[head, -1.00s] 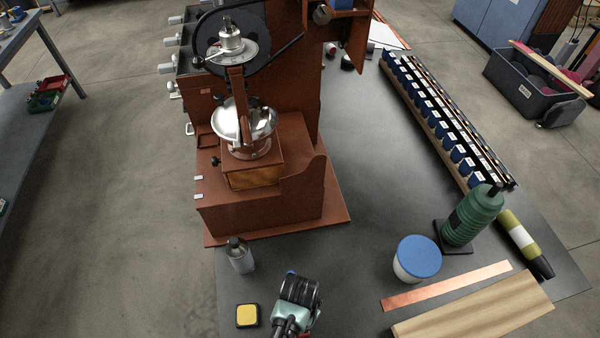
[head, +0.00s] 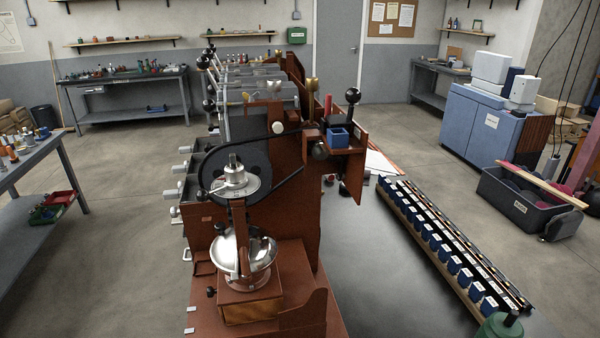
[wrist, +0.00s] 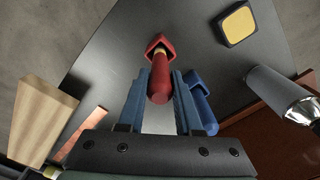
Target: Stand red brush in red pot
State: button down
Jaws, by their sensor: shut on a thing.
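In the wrist view my gripper (wrist: 157,78) is shut on the red brush (wrist: 160,76). Its rounded handle end points toward the camera between the two blue fingers. At the far end of the handle are a pale band and a red angular piece (wrist: 159,42). This piece looks like the square red pot around the brush's lower end, but I cannot tell whether the brush rests in it. My gripper is outside the head view.
A blue angular piece with a blue handle (wrist: 204,108) is close beside the right finger. A yellow-topped block (wrist: 237,24), a grey bottle (wrist: 277,92), a wooden board (wrist: 43,112) and a copper strip (wrist: 85,126) lie around. The roaster (head: 262,290) stands on the bench.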

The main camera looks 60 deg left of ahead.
jog(key=shift+f+b, duration=0.85)
jog(key=shift+f, duration=0.45)
jog(key=c, duration=0.5)
grip_release()
jog(key=shift+r, duration=0.1)
notch_tip(320, 180, up, 13)
jog(key=shift+s+f+p, duration=0.1)
jog(key=shift+p, duration=0.2)
